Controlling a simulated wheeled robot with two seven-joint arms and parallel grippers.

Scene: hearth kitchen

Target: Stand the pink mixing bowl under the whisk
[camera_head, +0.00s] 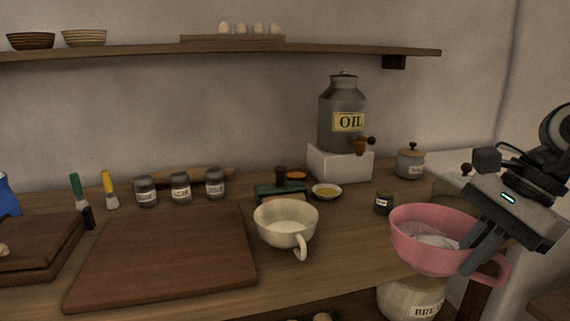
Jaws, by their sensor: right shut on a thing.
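The pink mixing bowl (412,254) is at the right of the head view, upright or nearly so, with something whitish inside. My right gripper (482,248) is shut on the bowl at its right side, near its pink handle. The bowl appears raised, in front of the counter's right end; I cannot tell its exact height. I cannot make out a whisk in this view. My left gripper is out of view.
A cream bowl with a handle (286,225) stands beside a wooden board (165,262). A small dark jar (384,203) and an oil urn (343,115) on a white block (340,163) are behind. A bread crock (400,298) is below the pink bowl. Counter between the bowls is clear.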

